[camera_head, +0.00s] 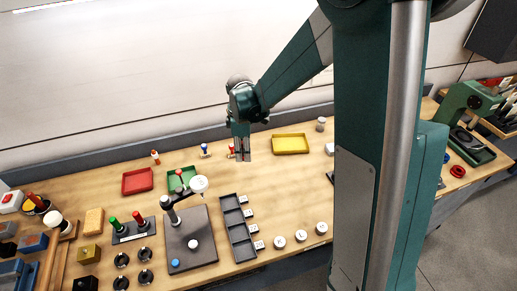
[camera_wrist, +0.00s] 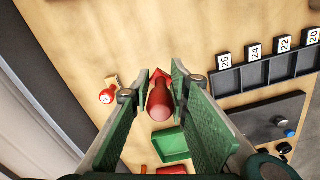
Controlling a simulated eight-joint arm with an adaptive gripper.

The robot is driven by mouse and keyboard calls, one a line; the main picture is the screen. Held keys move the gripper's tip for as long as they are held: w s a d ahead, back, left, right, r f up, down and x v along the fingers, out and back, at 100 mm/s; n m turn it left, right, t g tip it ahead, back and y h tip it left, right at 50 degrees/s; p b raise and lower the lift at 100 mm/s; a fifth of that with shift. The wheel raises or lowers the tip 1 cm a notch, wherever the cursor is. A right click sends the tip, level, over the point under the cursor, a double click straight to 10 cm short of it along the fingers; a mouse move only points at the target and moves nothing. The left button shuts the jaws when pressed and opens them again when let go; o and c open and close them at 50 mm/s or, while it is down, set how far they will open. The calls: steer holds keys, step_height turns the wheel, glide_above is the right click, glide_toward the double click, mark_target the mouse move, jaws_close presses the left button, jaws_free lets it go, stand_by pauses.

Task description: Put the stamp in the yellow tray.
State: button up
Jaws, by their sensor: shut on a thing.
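The stamp (camera_wrist: 160,100), a red handle with a red angular part at its far end, is between the two green finger pads in the wrist view. My gripper (camera_head: 242,158) is shut on it; the fingers point down over the back part of the bench. In the head view I cannot clearly make out the stamp between the fingers. The yellow tray (camera_head: 290,144) lies to the right of my gripper near the back wall and looks empty. The yellow tray is not in the wrist view.
A green tray (camera_head: 190,186) and a red tray (camera_head: 137,181) lie left of my gripper. A small red-and-white item (camera_wrist: 107,96) stands near the fingers. A grey rack (camera_head: 238,230) with numbered tags lies in front. Bare wood separates my gripper from the yellow tray.

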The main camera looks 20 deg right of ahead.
steer(key=w+d+m+p, duration=0.1)
steer(key=w+d+m, duration=0.15)
steer(key=d, duration=0.25)
steer(key=w+d+m, duration=0.1)
steer(key=w+d, duration=0.2)
steer(key=d, duration=0.2)
steer(key=m+p, duration=0.1)
steer(key=m, duration=0.4)
glide_above(290, 145)
steer(key=shift+r+n, duration=0.25)
steer(key=shift+r, duration=0.1)
steer(key=shift+f, duration=0.1)
steer(key=shift+f+p, duration=0.3)
steer(key=shift+f, duration=2.75)
steer(key=shift+f, duration=1.85)
steer(key=shift+f, duration=0.15)
